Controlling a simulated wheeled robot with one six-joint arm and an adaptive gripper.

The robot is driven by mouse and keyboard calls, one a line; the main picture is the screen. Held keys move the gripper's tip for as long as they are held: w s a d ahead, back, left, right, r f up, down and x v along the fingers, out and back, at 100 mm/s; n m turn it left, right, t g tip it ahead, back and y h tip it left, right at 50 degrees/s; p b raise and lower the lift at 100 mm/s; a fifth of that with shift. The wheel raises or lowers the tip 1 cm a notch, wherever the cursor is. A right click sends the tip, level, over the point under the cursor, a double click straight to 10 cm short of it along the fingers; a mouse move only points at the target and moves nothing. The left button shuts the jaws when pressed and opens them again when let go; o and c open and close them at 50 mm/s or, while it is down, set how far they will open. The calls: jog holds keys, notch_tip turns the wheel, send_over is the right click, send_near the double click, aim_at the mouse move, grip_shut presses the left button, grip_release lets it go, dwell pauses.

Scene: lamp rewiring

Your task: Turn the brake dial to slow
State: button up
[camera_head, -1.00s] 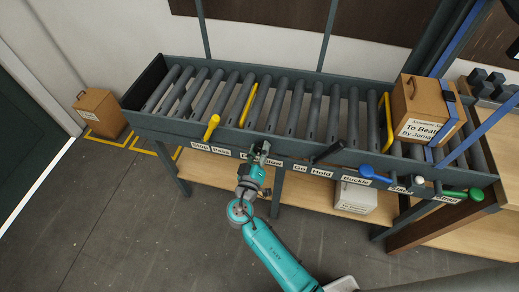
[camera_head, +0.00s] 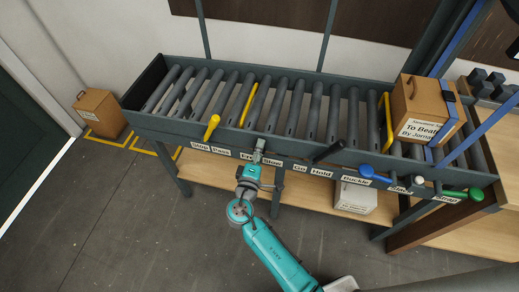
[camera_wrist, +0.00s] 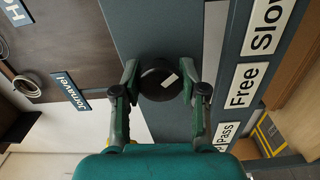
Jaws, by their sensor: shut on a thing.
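The brake dial (camera_wrist: 158,88) is a dark round knob with a white mark on the conveyor's front side. In the wrist view it sits between my two fingers, and the mark slants toward the label side. My gripper (camera_wrist: 160,84) is shut on the dial, one finger on each side. In the head view my gripper (camera_head: 259,146) is at the front rail and hides the dial. The "Free" label (camera_wrist: 245,84) and the "Slow" label (camera_wrist: 268,24) are beside the dial; the "Slow" label (camera_head: 271,161) also shows in the head view.
A yellow lever (camera_head: 211,126) stands left of my gripper and a black lever (camera_head: 328,151) right of it. Blue (camera_head: 367,171) and green (camera_head: 475,194) handles are farther right. A strapped cardboard box (camera_head: 415,105) sits on the rollers. The floor in front is clear.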

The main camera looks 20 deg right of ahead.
jog(key=shift+n, duration=0.5)
jog(key=o, duration=1.1)
jog(key=shift+o, duration=0.2)
jog(key=v, duration=1.2)
